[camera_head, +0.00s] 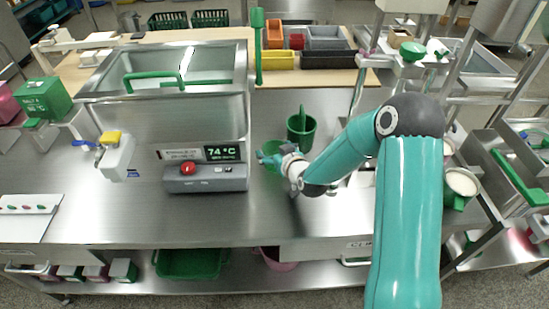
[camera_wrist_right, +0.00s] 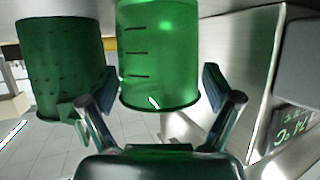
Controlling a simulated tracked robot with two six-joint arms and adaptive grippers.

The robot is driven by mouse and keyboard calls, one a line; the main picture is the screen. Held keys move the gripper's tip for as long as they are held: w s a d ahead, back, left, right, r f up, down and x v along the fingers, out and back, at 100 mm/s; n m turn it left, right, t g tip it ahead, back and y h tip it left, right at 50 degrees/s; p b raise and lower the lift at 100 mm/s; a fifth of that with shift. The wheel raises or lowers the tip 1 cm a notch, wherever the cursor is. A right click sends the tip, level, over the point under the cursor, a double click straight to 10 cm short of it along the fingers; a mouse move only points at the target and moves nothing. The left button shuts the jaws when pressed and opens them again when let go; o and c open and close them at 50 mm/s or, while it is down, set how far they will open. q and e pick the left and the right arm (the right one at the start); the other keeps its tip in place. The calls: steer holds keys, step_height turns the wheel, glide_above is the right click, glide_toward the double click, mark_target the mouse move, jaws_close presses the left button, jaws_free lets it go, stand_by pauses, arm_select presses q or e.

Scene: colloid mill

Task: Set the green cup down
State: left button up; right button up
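The green cup (camera_wrist_right: 158,50), translucent with dark graduation marks, is between the fingers of my right gripper (camera_wrist_right: 160,90) in the right wrist view. In the head view the cup (camera_head: 271,149) shows partly behind my right gripper (camera_head: 276,158), just right of the machine's control box. I cannot tell whether its base touches the steel table. My left gripper is out of view.
A darker green perforated container (camera_head: 301,128) stands close beside the cup; it also shows in the right wrist view (camera_wrist_right: 62,68). A steel machine with a temperature display (camera_head: 222,153) is to the left. The steel table (camera_head: 250,220) is clear in front.

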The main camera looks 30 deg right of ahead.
steer(key=c, duration=1)
steer(key=shift+o, duration=0.2)
steer(key=shift+r, duration=0.2)
